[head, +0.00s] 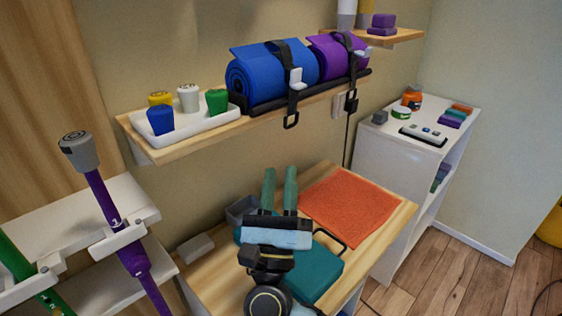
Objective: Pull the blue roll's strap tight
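The blue roll (250,78) lies on a dark holder on the wooden wall shelf. Its black strap (284,50) goes over the top and down the front through a pale buckle (296,77). The strap's tail hangs below the shelf edge and ends in a black loop (291,121). My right gripper (280,170) is at the lower middle, over the wooden table and below the hanging loop. Its two green fingers point up and stand apart with nothing visible between them. It is clear of the strap. My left gripper is not in view.
A purple roll (325,48) with its own strap and hanging loop (351,103) lies beside the blue one. A white tray (205,126) with several coloured containers is on the left. The table (385,231) below holds an orange towel (347,208) and a teal case (318,273).

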